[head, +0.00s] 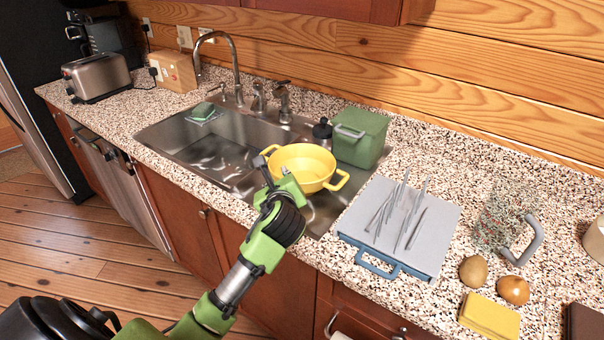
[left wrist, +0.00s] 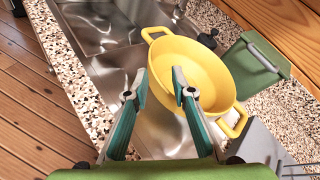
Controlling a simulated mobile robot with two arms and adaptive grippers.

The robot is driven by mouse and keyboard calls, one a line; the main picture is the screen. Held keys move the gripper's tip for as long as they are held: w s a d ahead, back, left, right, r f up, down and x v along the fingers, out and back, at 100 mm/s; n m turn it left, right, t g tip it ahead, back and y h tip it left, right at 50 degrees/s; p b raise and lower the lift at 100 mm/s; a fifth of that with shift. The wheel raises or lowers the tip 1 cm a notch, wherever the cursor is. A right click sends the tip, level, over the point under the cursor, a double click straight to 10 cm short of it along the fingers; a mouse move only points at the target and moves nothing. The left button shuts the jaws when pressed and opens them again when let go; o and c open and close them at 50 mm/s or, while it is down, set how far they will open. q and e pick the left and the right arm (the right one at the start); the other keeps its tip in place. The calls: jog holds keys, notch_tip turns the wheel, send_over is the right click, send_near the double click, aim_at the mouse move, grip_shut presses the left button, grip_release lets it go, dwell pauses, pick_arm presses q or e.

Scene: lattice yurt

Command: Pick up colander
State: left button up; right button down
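The yellow colander (head: 304,165) with two loop handles sits at the right part of the sink (head: 160,138) in the head view. It also shows in the left wrist view (left wrist: 203,62), upper right of centre. My left gripper (head: 275,176) is at the colander's near left side. In the left wrist view its two fingers (left wrist: 160,82) are apart with nothing held between them. The right finger overlaps the colander's near wall in the picture; I cannot tell whether it touches. My right gripper is in neither view.
The faucet (head: 222,62) rises behind the sink. A toaster (head: 97,77) stands far left.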

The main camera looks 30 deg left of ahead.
aim_at(275, 169)
pick_arm(q)
jog(key=x, duration=0.2)
jog(key=shift+w+a+f, duration=0.1)
jog(key=shift+w+a, duration=0.05)
jog(key=shift+w, duration=0.05)
jog(key=shift+s+f+p+x, duration=0.15)
jog(key=shift+p+x, duration=0.15)
jog(key=shift+x, duration=1)
jog(key=shift+s+f+p+x, duration=0.15)
jog(key=shift+p+x, duration=0.1)
jog(key=shift+x, duration=1.05)
jog(key=shift+a, duration=0.1)
jog(key=shift+r, duration=0.1)
grip_shut()
